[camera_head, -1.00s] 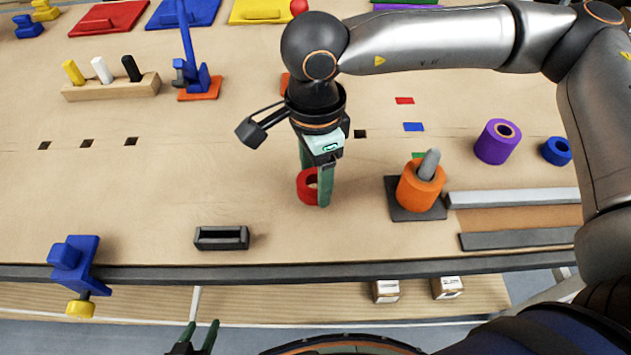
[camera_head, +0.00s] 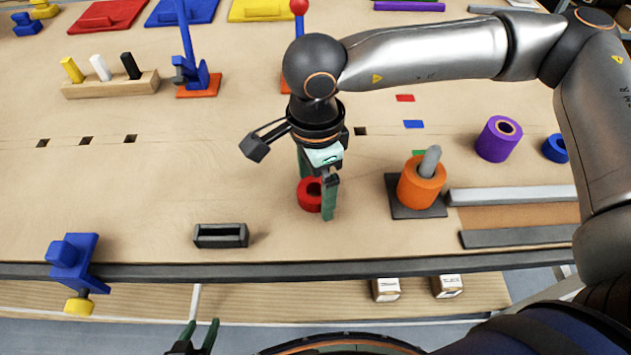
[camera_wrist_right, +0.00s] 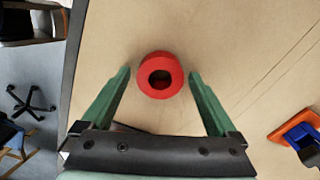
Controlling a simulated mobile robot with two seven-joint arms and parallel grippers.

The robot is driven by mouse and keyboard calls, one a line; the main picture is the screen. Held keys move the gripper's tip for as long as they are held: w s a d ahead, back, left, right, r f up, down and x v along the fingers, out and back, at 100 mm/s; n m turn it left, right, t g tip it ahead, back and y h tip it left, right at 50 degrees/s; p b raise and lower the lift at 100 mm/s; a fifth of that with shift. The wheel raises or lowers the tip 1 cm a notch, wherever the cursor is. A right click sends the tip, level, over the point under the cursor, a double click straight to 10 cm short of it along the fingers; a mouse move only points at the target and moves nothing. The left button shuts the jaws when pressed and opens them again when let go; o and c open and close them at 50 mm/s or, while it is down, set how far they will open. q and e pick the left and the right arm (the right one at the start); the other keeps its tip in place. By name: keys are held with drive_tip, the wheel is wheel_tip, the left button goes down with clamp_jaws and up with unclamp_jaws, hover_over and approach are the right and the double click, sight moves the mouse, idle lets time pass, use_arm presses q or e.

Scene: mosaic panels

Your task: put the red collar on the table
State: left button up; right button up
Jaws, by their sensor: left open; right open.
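The red collar (camera_head: 309,195) rests on the wooden table (camera_head: 150,205), left of the orange collar on its peg. It also shows in the right wrist view (camera_wrist_right: 160,75), lying flat with its hole facing up, just ahead of and between the fingertips. My right gripper (camera_head: 318,198) is open above and around the collar, its green fingers apart from it on both sides in the right wrist view (camera_wrist_right: 160,73). My left gripper (camera_head: 201,324) is open and empty at the bottom edge, off the table's front.
An orange collar (camera_head: 420,187) sits on a grey peg with a dark base, right of the red collar. A purple cylinder (camera_head: 497,138) and blue ring (camera_head: 556,149) stand farther right. A dark slotted block (camera_head: 221,236) lies front left; the table between is clear.

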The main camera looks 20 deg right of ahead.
wheel_tip(320, 180, up, 12)
drive_tip(key=shift+r, duration=0.2)
idle(0.4)
